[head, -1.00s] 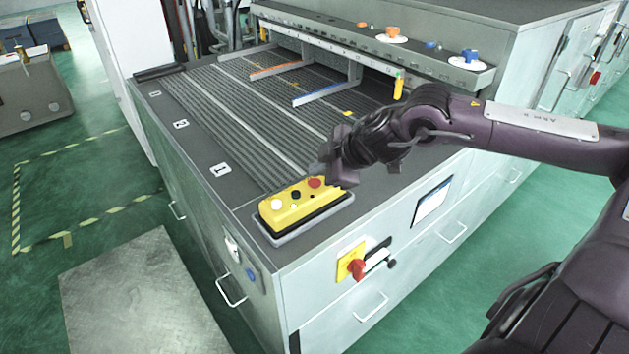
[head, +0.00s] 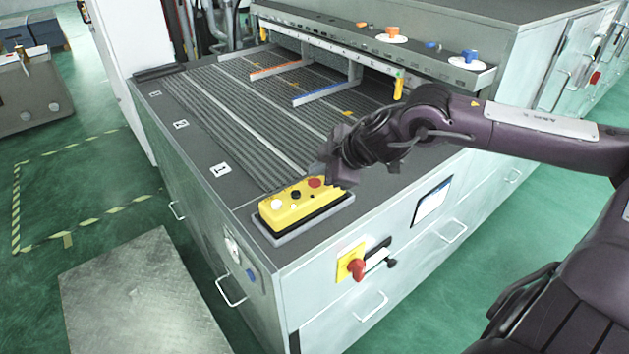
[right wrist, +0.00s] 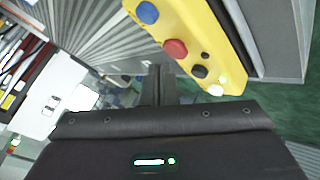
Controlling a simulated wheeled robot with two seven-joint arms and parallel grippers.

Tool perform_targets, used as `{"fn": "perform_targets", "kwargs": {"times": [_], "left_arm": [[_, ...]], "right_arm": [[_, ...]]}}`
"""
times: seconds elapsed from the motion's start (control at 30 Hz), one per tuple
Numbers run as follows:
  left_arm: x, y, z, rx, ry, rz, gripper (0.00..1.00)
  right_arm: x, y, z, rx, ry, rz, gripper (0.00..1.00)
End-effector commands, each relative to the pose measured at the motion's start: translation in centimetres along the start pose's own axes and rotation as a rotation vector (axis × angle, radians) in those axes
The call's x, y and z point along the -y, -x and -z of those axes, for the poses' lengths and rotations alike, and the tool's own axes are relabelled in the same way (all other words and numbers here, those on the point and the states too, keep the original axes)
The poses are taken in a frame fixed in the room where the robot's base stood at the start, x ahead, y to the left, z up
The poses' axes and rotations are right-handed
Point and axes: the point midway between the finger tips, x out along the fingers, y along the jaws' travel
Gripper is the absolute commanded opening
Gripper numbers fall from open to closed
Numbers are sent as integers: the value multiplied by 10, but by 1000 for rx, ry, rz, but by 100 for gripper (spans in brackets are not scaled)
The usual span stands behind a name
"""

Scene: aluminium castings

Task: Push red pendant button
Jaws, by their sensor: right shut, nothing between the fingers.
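The yellow pendant (head: 291,214) lies in a grey tray at the near corner of the machine top. Its red button (head: 314,182) is at the end toward my right gripper, with a black and a white button further left. My right gripper (head: 332,180) is shut and empty, its tips just beside the red button. In the right wrist view the shut fingers (right wrist: 158,78) appear just below the red button (right wrist: 174,48), and a blue button (right wrist: 147,13) shows above it. I cannot tell whether the fingertips touch the button. My left gripper is not in view.
The tray rim (head: 318,225) surrounds the pendant on the machine's top. A red rotary switch on a yellow plate (head: 344,263) is on the front face below. A raised control ledge (head: 440,62) stands behind my right arm. The slatted bed is open to the left.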

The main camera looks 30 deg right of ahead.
Motion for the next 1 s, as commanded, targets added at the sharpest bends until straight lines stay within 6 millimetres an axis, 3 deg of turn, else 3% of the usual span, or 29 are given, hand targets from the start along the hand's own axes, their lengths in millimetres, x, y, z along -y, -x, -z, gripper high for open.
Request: {"fn": "perform_targets", "kwargs": {"times": [1.0], "left_arm": [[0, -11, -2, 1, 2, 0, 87]], "right_arm": [[7, -9, -7, 0, 0, 0, 0]]}}
